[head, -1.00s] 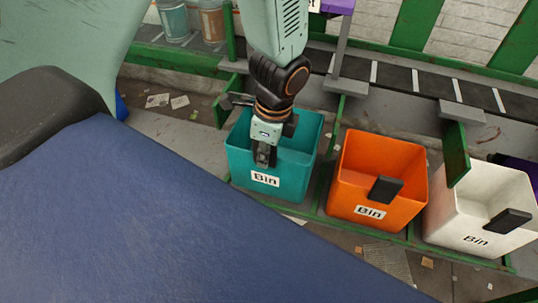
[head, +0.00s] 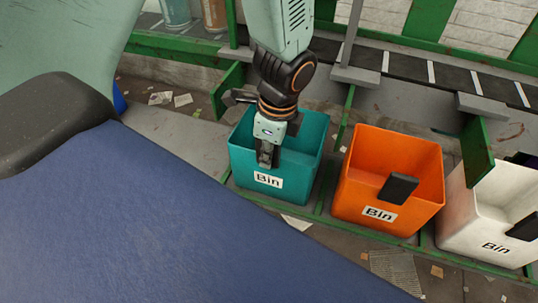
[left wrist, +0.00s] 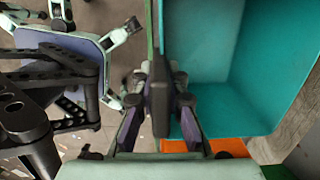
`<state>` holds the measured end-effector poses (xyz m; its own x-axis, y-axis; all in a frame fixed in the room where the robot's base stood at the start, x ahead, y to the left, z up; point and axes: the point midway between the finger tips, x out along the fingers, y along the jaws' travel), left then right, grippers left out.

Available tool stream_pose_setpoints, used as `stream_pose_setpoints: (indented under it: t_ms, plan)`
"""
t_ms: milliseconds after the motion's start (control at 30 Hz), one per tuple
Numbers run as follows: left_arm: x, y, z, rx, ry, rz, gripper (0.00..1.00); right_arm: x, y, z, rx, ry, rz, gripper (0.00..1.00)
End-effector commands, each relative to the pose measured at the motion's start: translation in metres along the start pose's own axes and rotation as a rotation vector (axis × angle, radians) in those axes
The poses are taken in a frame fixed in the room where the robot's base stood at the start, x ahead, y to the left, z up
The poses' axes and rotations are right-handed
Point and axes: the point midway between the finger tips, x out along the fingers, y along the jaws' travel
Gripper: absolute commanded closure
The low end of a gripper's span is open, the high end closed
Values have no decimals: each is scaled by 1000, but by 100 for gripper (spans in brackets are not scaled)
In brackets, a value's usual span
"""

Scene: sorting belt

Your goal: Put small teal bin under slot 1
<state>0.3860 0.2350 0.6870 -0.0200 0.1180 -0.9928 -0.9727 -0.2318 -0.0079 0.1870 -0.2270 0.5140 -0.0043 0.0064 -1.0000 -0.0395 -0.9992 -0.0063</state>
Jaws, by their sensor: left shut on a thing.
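The teal bin (head: 300,178) stands upright, with a white "Bin" label on its front, at the left end of a row of bins in the head view. My left gripper (head: 267,158) reaches down from above and is shut on its near wall, at the dark handle. In the left wrist view the two fingers (left wrist: 158,90) close on the dark handle, beside the bin's teal interior (left wrist: 225,65), which looks empty. No slot number is legible. My right gripper does not show.
An orange bin (head: 365,205) and a white bin (head: 462,220) stand to the right of the teal bin. Green divider plates (head: 477,148) and rails border the row. A dark belt (head: 405,68) runs behind. Paper scraps litter the floor.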

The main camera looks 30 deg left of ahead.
Motion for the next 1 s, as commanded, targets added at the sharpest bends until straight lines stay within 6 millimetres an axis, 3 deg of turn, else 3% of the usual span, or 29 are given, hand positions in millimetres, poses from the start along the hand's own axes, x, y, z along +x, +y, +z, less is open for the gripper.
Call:
stream_pose_setpoints:
  t_ms: [267,300,567,867,1000]
  plan:
    - [3,0,0,0,0,0,100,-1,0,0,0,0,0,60]
    - [4,0,0,-1,0,0,87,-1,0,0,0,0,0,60]
    - [4,-1,0,-1,0,1,65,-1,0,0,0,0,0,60]
    - [2,-1,0,-1,0,0,65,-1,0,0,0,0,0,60]
    - [-10,-1,0,0,-1,-1,65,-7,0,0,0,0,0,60]
